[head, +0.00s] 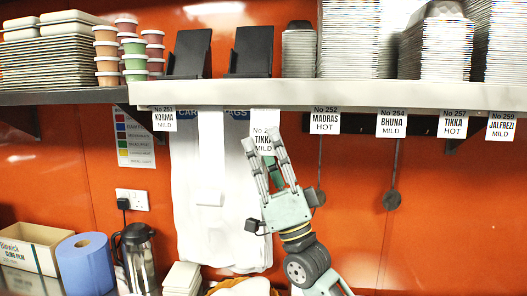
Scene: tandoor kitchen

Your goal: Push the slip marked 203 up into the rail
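Several white slips hang along the front of the shelf's rail (400,94). The slip reading Tikka Mild (264,118) hangs lower than its neighbours, with blank white above its print. Its number starts with 2, but the rest is hidden by a fingertip, so I cannot read 203 on it. My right gripper (261,138) reaches up from below, its two fingers apart at either side of this slip's lower part. I cannot tell whether a fingertip touches it. My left gripper is out of view.
Neighbouring slips are Korma (164,119) on the left and Madras (325,120) on the right. White carrier bags (205,225) hang behind the gripper. Stacked trays (350,40) and black holders (250,50) stand on the shelf. A flask (138,258) and blue roll (85,265) stand lower left.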

